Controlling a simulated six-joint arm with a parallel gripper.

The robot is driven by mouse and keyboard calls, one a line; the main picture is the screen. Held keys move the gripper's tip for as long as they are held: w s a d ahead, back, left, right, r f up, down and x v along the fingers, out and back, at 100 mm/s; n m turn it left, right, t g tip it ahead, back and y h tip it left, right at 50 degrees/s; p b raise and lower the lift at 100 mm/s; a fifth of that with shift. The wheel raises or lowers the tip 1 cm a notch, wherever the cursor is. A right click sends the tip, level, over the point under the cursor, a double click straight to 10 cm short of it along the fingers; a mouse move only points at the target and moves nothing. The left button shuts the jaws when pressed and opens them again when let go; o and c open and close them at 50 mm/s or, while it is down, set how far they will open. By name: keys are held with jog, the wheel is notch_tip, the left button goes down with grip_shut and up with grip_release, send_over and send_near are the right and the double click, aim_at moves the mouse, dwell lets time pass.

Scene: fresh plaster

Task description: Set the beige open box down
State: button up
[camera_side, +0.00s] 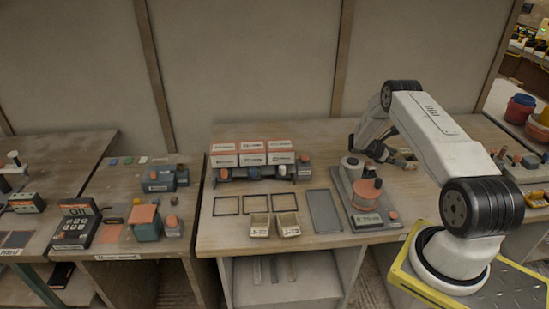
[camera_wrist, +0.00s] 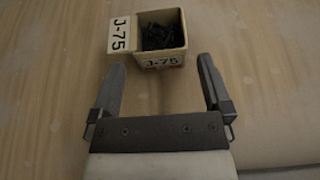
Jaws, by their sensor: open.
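A beige open box (camera_wrist: 161,56) labelled J-75 stands upright on the wooden surface in the wrist view, with dark small pieces inside and a label flap at its left. My gripper (camera_wrist: 160,78) is open; its two fingers point toward the box, one at each side of the box's near end, with bare wood between them. Nothing is held. In the side view my gripper (camera_side: 406,161) is low over the right part of the table, and the box there is hard to make out. Two other beige open boxes (camera_side: 260,226) stand at the table's front edge.
A machine with a salmon-coloured round top (camera_side: 367,191) stands left of my gripper. Dark empty frames (camera_side: 256,203) and a grey tray (camera_side: 325,211) lie on the middle table. A rack of labelled boxes (camera_side: 253,158) stands behind. Bare wood surrounds the box in the wrist view.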

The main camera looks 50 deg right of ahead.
jog(key=shift+s+d+f, duration=1)
jog(key=shift+f, duration=0.05)
jog(key=c, duration=1.1)
jog(key=shift+c, duration=0.2)
jog(key=shift+r, duration=0.2)
jog(key=shift+r, duration=0.9)
jog(key=s+a+r, duration=0.7)
jog(key=a+r, duration=0.4)
jog(key=shift+s+a, duration=0.3)
jog(key=shift+a, duration=0.1)
